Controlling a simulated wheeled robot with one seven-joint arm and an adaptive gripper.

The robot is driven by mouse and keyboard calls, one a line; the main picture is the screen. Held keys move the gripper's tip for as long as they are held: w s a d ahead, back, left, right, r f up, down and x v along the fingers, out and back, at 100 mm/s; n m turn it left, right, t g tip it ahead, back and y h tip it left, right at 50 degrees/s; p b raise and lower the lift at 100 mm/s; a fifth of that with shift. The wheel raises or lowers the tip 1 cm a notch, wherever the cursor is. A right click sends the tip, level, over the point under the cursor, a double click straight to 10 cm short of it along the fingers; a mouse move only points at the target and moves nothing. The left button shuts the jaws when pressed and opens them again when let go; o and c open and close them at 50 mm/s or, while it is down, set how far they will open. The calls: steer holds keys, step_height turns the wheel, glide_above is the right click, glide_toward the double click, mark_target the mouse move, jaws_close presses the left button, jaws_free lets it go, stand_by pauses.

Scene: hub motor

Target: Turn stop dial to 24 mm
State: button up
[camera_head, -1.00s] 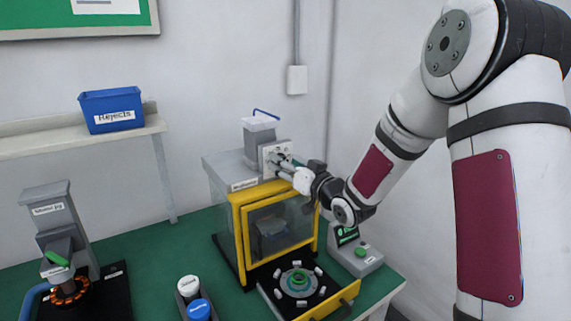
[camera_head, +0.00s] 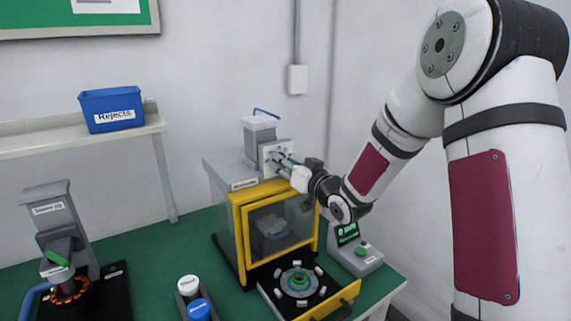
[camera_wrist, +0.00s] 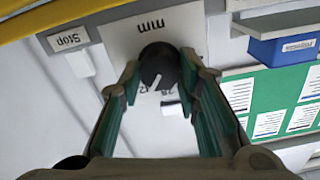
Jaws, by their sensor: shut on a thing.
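The stop dial (camera_wrist: 158,64) is a dark round knob on a white plate marked "mm", seen upside down in the wrist view. A pale pointer line shows on its face, and small numbers sit around its edge, partly hidden and too unclear to read surely. My gripper (camera_wrist: 157,72) is shut on the dial, one green-padded finger on each side. In the head view the dial plate (camera_head: 269,157) is on the upper front of the yellow-framed machine (camera_head: 237,215); my gripper (camera_head: 284,160) reaches it from the right and hides the knob.
A small console (camera_head: 357,259) with a lit green display stands right of the machine. A tray (camera_head: 318,305) with a round fixture sticks out below its window. White and blue capped containers (camera_head: 199,309) stand left of it. A blue Rejects bin (camera_head: 111,110) sits on the shelf.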

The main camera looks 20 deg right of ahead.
steer(key=n+b, duration=0.3)
steer(key=n, duration=0.1)
steer(key=shift+a+f, duration=0.1)
steer(key=n+b, duration=0.3)
steer(key=shift+n, duration=0.4)
steer(key=n+b, duration=0.4)
steer(key=b, duration=0.1)
steer(key=shift+a+f, duration=0.1)
steer(key=shift+f, duration=0.05)
steer(key=n+b, duration=0.3)
steer(key=shift+b, duration=0.4)
steer(key=shift+s+n, duration=0.1)
steer(key=shift+n, duration=0.3)
steer(key=o, duration=1.1)
steer(key=shift+o, duration=0.2)
